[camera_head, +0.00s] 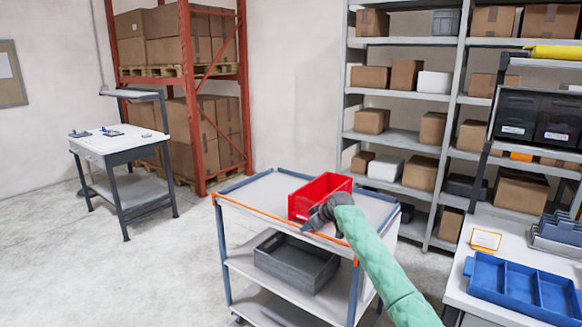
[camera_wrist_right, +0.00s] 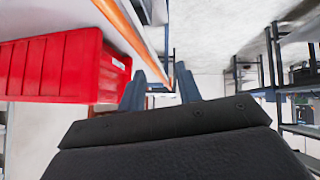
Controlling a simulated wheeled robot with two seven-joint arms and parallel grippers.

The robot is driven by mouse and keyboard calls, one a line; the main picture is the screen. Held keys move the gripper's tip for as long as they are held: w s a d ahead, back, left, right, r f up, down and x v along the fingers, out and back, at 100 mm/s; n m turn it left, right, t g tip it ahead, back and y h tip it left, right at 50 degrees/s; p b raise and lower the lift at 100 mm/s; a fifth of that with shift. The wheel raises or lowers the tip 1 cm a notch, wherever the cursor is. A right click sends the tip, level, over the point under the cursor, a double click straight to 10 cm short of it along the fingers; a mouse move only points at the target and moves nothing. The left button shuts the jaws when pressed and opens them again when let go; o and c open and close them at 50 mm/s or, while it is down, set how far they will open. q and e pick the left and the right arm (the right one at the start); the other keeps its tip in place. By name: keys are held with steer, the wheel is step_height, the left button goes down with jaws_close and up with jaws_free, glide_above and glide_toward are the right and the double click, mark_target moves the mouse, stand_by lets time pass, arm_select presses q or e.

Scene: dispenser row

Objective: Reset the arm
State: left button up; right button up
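My right arm, in a green sleeve, reaches in from the lower right of the head view. Its dark gripper (camera_head: 320,228) is at the front edge of the cart (camera_head: 246,207), beside the red bin (camera_head: 318,190). In the right wrist view the two fingers of my right gripper (camera_wrist_right: 160,82) stand apart with nothing between them. The red bin (camera_wrist_right: 62,66) is left of the fingers there, and the gripper does not hold it. In the head view my arm and gripper hide part of the bin's near corner. My left gripper is in neither view.
A grey crate (camera_head: 297,262) sits on the cart's middle shelf. At lower right a white table (camera_head: 500,304) bears a blue divided tray (camera_head: 520,288). Grey shelving (camera_head: 400,137) with boxes stands behind. Open floor (camera_head: 130,270) lies left of the cart.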

steer(key=d+r+m+t+h, duration=0.3)
steer(key=r+m+t, duration=0.15)
steer(key=r, duration=0.45)
steer(key=s+d+f+m+g+h, duration=0.1)
steer(key=s+d+f, duration=0.1)
steer(key=s+f, duration=1.05)
steer(key=s+d+f+m+g+h, duration=0.1)
steer(key=s+d+f+m+g, duration=0.15)
steer(key=s+f, duration=1.05)
steer(key=s+d+f+m+h, duration=0.1)
steer(key=s+d+f, duration=0.2)
steer(key=s+f, duration=1)
steer(key=s+f+g, duration=0.3)
steer(key=s+f, duration=1)
steer(key=s, duration=0.5)
steer(key=s+f+g, duration=0.3)
steer(key=s+f, duration=1.1)
steer(key=s, duration=0.5)
steer(key=shift+d+f+m, duration=0.15)
steer(key=shift+d+m, duration=0.05)
steer(key=shift+m, duration=0.1)
